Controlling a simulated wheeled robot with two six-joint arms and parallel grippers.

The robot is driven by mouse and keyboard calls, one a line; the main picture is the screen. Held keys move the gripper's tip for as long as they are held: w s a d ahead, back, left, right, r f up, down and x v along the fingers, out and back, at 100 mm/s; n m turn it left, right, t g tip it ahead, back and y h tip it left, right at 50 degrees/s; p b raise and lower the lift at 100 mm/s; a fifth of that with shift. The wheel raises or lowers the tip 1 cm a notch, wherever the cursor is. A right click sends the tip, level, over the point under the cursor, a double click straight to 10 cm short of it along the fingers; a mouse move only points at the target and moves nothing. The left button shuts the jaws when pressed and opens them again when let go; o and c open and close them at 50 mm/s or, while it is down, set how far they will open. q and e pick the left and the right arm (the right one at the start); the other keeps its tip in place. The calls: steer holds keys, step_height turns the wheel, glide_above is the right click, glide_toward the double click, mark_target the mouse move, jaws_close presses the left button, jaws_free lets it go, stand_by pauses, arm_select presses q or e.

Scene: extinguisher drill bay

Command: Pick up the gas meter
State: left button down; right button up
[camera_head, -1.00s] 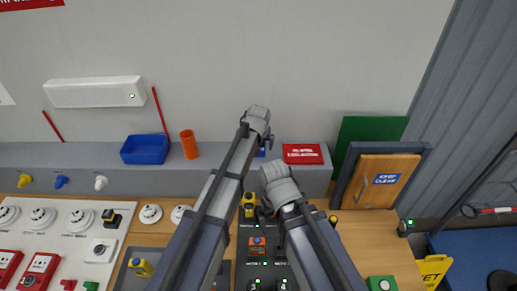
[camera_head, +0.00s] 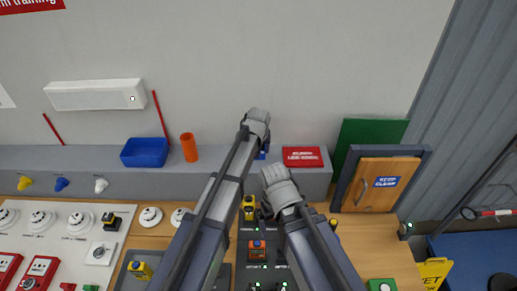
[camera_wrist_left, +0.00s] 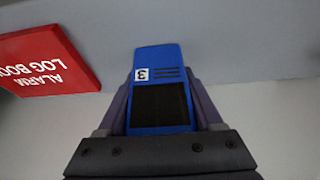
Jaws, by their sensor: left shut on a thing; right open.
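A blue handheld meter (camera_wrist_left: 160,70) with a dark screen and a "3" label is between the fingers of my left gripper (camera_wrist_left: 162,100) in the left wrist view. That gripper is shut on it. In the head view my left gripper (camera_head: 268,141) is mostly hidden behind its wrist, in front of the wall, and a bit of blue shows below it. My right gripper (camera_head: 264,210) is open, largely hidden by its own wrist, over the black dock (camera_head: 268,275). A yellow-and-black device (camera_head: 249,208) stands left of it, and an orange one (camera_head: 257,249) sits lower on the dock.
A red log book (camera_head: 303,157) lies on the grey ledge (camera_head: 230,158), with a blue bin (camera_head: 145,151) and an orange cup (camera_head: 189,146) to the left. A wooden door in a dark frame (camera_head: 384,184) stands at right. A detector panel (camera_head: 65,240) is at left.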

arm_select(q)
steer(key=shift+r, duration=0.1)
step_height(320, 180, up, 10)
steer(key=p, duration=1)
